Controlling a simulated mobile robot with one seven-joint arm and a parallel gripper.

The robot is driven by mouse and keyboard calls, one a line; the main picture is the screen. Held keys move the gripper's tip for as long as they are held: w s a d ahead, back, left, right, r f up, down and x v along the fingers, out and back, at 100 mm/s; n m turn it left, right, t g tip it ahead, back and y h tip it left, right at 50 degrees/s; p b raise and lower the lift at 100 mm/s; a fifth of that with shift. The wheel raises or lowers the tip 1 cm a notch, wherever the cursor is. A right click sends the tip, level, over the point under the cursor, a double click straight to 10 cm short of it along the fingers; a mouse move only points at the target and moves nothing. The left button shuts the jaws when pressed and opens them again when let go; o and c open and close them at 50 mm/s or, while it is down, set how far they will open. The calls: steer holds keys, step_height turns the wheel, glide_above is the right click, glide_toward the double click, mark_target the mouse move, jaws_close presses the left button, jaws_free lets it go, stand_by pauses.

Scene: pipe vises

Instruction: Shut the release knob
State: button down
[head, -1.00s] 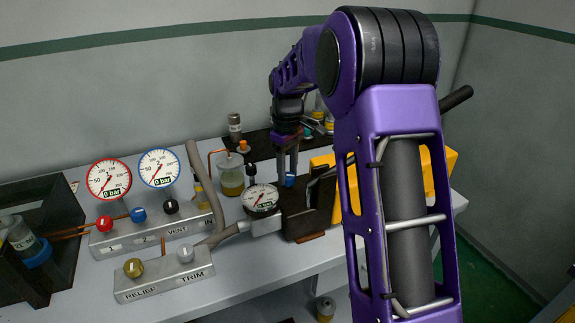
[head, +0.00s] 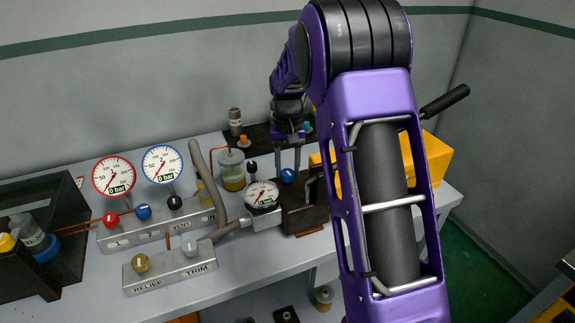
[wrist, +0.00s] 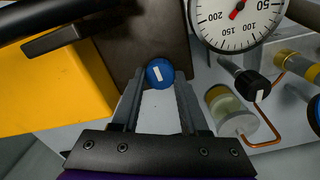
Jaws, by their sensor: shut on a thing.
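A round blue knob with a white mark (head: 288,175) sits on the dark body of the hand pump (head: 305,215); I take it for the release knob. It also shows in the wrist view (wrist: 159,74), where the white mark is nearly upright, tilted slightly. My gripper (head: 287,168) reaches down from above and behind, with one finger on each side of the knob. In the wrist view my gripper (wrist: 159,80) is shut on the knob's sides. How deep the fingertips reach is hard to see.
A pressure gauge (head: 262,195) and a black knob (wrist: 251,83) are close beside the pump. A yellow block (head: 437,158) stands to the right. A black-handled lever (head: 445,100) sticks up behind my arm. Glass jars, a hose and two valve manifolds (head: 170,267) fill the left.

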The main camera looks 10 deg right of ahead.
mark_target(288, 171)
steer(key=shift+m, duration=0.6)
steer(key=shift+c, duration=2.1)
jaws_free()
step_height(288, 171, up, 18)
steer(key=shift+f, duration=0.25)
